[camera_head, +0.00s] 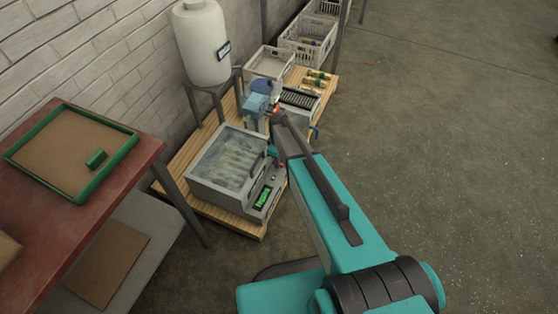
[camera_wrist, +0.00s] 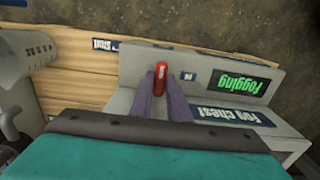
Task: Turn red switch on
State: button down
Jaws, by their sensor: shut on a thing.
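The red switch (camera_wrist: 161,80) stands upright on the grey front panel (camera_wrist: 210,72) of the fog chest in the wrist view. My gripper (camera_wrist: 161,88) is shut on it, with one dark finger on each side. A lit display (camera_wrist: 234,83) on the same panel reads "Fogging" in green. The fog chest (camera_head: 218,190) has a clear, misty top in the head view, and its green display (camera_head: 264,197) is lit there too. My arm hides much of the switch area in the head view.
The chest stands on a wooden pallet (camera_head: 240,229) with a white tank (camera_head: 201,43) behind it. Crates (camera_head: 308,45) stand further back. A red-topped table (camera_head: 70,225) with a green-rimmed tray (camera_head: 118,123) is at the left. The floor at the right is clear.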

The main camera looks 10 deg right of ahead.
jog(key=shift+s+a, duration=0.1)
jog(key=shift+s, duration=0.1)
jog(key=c, duration=1.8)
grip_release()
jog(key=shift+o, duration=0.6)
jog(key=shift+w, duration=0.1)
notch_tip(320, 180, up, 14)
jog(key=p, duration=0.2)
jog(key=shift+f, duration=0.1)
